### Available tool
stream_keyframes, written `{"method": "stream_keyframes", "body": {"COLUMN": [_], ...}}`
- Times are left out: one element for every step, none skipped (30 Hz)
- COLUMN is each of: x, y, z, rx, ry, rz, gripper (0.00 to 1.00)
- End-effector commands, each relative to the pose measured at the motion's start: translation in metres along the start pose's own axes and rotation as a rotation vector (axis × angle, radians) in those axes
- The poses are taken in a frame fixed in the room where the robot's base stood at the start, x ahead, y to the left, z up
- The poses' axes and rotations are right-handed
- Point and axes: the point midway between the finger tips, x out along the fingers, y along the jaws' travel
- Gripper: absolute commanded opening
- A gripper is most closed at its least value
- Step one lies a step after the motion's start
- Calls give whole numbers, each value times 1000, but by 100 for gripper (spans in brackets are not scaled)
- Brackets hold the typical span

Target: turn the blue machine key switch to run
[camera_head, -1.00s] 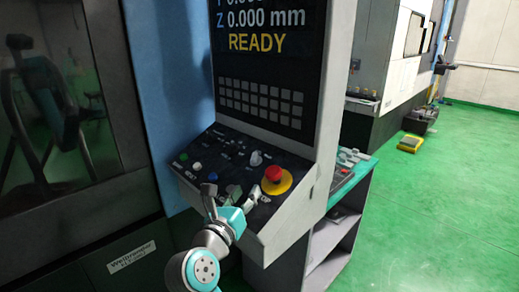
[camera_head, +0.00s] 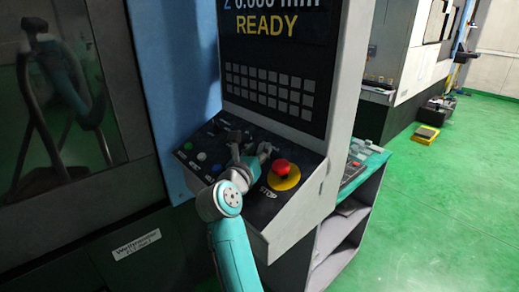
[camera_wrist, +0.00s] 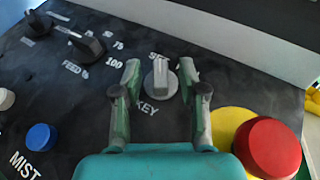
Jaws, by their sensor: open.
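The key switch (camera_wrist: 160,81) is a pale grey knob with a raised grip bar, labelled KEY, on the dark sloping panel (camera_head: 190,170) of the blue machine. Its grip bar points roughly up in the wrist view, near lettering that is partly covered. My gripper (camera_wrist: 159,70) is open, with one finger on each side of the knob and a visible gap on both sides. Whether the fingertips are level with the knob or above it I cannot tell. In the head view my gripper (camera_head: 250,150) is over the panel and hides the key switch.
A red emergency stop (camera_head: 282,169) on a yellow base is close to the right of my gripper. A blue MIST button (camera_wrist: 39,137) and a black FEED dial (camera_wrist: 87,46) are to the left. The READY screen (camera_head: 268,27) rises behind the panel.

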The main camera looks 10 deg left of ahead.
Motion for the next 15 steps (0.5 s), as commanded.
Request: {"method": "stream_keyframes", "body": {"x": [4,6,8,9,10,10,10,10,10,10,10,10,10,10,10], "y": [0,0,0,0,0,0,0,0,0,0,0,0,0,0,0], "z": [0,0,0,0,0,0,0,0,0,0,0,0,0,0,0], "rx": [0,0,0,0,1,1,1,1,1,1,0,0,0,0,0], "ry": [1,1,1,0,0,0,0,0,0,0,0,0,0,0,0], "rz": [0,0,0,0,0,0,0,0,0,0,0,0,0,0,0], "gripper": [42,42,42,42,42,42,42,42,42,42,42,42,42,34,24]}}
